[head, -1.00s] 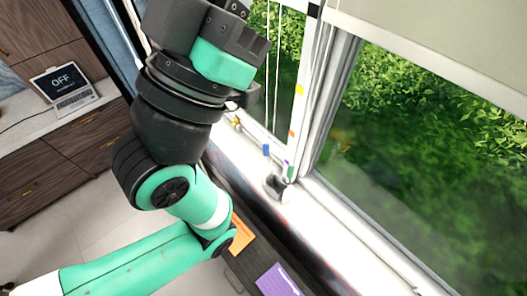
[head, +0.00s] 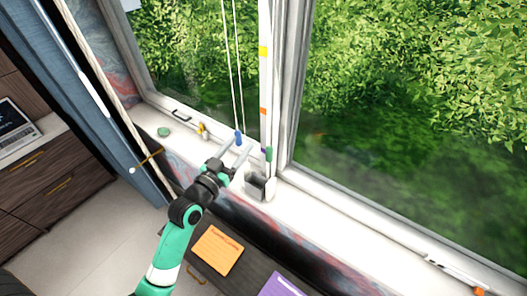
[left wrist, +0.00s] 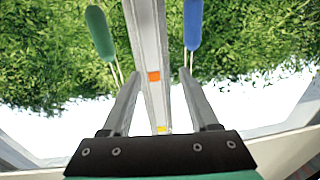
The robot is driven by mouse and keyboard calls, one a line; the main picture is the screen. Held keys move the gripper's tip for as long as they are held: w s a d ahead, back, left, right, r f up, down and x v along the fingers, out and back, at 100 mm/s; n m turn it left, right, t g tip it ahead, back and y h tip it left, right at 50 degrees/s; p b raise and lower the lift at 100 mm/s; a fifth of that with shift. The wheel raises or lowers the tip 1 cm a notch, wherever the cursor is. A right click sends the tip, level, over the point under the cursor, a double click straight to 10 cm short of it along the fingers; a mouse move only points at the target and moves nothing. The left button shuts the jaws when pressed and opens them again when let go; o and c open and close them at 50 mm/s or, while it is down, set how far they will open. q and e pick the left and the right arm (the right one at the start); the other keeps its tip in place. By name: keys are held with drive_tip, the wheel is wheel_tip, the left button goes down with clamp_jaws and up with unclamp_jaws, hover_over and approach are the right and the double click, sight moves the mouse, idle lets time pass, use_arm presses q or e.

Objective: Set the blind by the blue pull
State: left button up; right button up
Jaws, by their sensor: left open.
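The blue pull (head: 238,138) hangs on a cord in front of the window, right by the fingertips of my left gripper (head: 235,148). The left gripper is open. In the left wrist view the blue pull (left wrist: 193,22) appears just beyond the right finger's tip, and I see nothing held between the fingers. A green pull (head: 268,154) hangs to the right; in the wrist view it is beyond the left finger. The blind itself is out of view. My right gripper is not in view.
A small grey holder (head: 259,187) sits on the white sill (head: 315,208) close to the right of the gripper. An orange card (head: 217,250) and a purple card (head: 281,286) lie below.

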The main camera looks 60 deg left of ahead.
sight(238, 138)
use_arm(q)
drive_tip(key=s+a+f+n+g+y, duration=0.1)
drive_tip(key=s+a+f+g, duration=0.15)
drive_tip(key=f, duration=0.25)
drive_tip(key=r+b+x, duration=0.1)
drive_tip(key=x, duration=1)
drive_tip(key=shift+a+r+t, duration=0.35)
drive_tip(key=shift+t, duration=0.1)
clamp_jaws()
idle(0.5)
